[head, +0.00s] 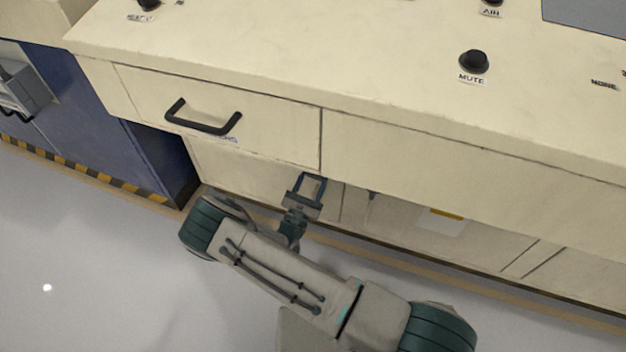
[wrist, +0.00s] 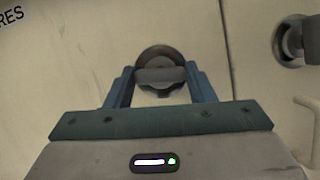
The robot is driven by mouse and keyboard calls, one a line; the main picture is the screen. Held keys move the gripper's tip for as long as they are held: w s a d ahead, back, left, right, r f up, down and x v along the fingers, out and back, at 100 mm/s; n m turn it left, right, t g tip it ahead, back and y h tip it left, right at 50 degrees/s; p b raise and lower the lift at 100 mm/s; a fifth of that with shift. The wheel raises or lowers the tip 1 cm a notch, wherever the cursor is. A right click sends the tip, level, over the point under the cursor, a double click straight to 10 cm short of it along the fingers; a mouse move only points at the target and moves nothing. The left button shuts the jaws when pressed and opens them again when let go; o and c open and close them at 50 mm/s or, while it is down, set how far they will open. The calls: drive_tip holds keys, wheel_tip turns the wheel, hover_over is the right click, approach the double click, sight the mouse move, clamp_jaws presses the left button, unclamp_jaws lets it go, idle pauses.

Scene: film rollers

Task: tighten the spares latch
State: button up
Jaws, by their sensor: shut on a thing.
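The latch (wrist: 158,57) is a round dark metal fitting with a lighter grey turning grip across its face, set in the cream cabinet front. Part of a label ending in "RES" (wrist: 11,18) is at the top left of the wrist view. My gripper (wrist: 160,72) has one finger on each side of the latch's grip and is shut on it. The grip lies roughly level across the picture. In the head view my gripper (head: 311,180) reaches in at the lower cabinet front, under the drawer edge, and the latch is hidden there.
A second round latch (wrist: 292,40) sits to the right, past a panel seam, with a pale handle below it. Above my gripper are a drawer with a black handle (head: 203,118) and the overhanging console top (head: 330,65). Open floor (head: 90,260) lies to the left.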

drive_tip(key=m+g+h, duration=0.1)
drive_tip(key=m, duration=0.2)
drive_tip(key=m+g+h+p, duration=0.1)
drive_tip(key=m, duration=0.2)
drive_tip(key=shift+a+r+m, duration=0.1)
drive_tip(key=shift+a+m, duration=0.05)
drive_tip(key=shift+m, duration=0.15)
drive_tip(key=m+g, duration=0.1)
drive_tip(key=m, duration=0.1)
drive_tip(key=m+h+p, duration=0.1)
drive_tip(key=m, duration=0.1)
drive_tip(key=shift+a+r+m+g, duration=0.1)
drive_tip(key=shift+m+g, duration=0.3)
drive_tip(key=m+g+p, duration=0.1)
drive_tip(key=m, duration=0.1)
drive_tip(key=m+g, duration=0.1)
drive_tip(key=m, duration=0.1)
drive_tip(key=shift+r+m+h+p, duration=0.1)
drive_tip(key=shift+m+h+p, duration=0.2)
drive_tip(key=shift+m+p, duration=0.1)
drive_tip(key=shift+m+g+p, duration=0.5)
drive_tip(key=shift+m+p, duration=0.05)
drive_tip(key=shift+m, duration=0.85)
drive_tip(key=shift+a, duration=0.1)
drive_tip(key=o, duration=1)
